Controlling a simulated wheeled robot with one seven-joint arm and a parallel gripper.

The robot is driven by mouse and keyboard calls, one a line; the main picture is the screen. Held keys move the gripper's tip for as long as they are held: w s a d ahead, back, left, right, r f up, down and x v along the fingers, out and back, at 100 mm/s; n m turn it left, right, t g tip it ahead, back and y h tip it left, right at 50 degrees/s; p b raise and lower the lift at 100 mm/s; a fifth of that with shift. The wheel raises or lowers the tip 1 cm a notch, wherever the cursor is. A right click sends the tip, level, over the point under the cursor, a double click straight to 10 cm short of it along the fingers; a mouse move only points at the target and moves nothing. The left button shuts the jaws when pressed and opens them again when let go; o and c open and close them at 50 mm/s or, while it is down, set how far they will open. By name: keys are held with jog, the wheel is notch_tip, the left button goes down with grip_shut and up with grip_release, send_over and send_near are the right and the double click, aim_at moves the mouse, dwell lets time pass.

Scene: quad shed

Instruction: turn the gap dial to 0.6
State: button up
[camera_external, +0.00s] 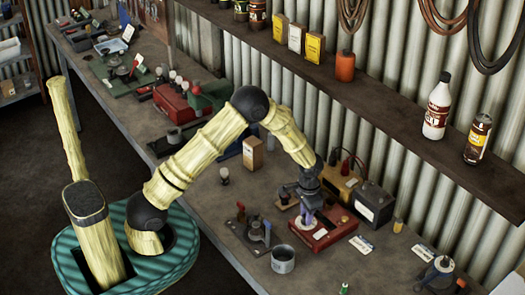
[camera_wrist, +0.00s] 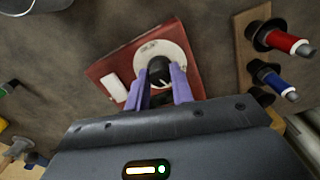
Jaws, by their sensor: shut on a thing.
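The gap dial is a black knob (camera_wrist: 159,72) on a pale round scale plate (camera_wrist: 178,49), set on a red box (camera_wrist: 106,71) in the wrist view. The red box (camera_external: 337,232) also shows in the external view, on the bench below my gripper (camera_external: 310,219). In the wrist view my gripper (camera_wrist: 161,80) has its two purple fingers on either side of the knob, shut on it. The scale markings are too small to read, so the dial's setting cannot be told. In the external view the gripper hides the knob.
A grey metal cup (camera_external: 283,260) and a small fixture with a lever (camera_external: 255,232) stand left of the red box. A dark battery-like box (camera_external: 374,204) and a yellow unit (camera_external: 339,180) stand behind it. A shelf (camera_external: 400,118) with bottles overhangs the bench along the wall.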

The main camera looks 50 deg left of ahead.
jog(key=o, duration=1)
notch_tip(320, 180, up, 17)
jog(key=b, duration=0.3)
jog(key=shift+r, duration=0.2)
jog(key=s+a+f+n+t, duration=0.1)
jog(key=s+a, duration=0.1)
jog(key=s, duration=0.4)
jog(key=s+a+f, duration=0.1)
jog(key=s+a, duration=0.2)
jog(key=s, duration=0.4)
jog(key=s+a+f+n+t, duration=0.1)
jog(key=s+a, duration=0.2)
jog(key=s, duration=0.4)
jog(key=shift+s+a+n+t, duration=0.25)
jog(key=shift+n+t, duration=0.05)
jog(key=shift+f, duration=0.1)
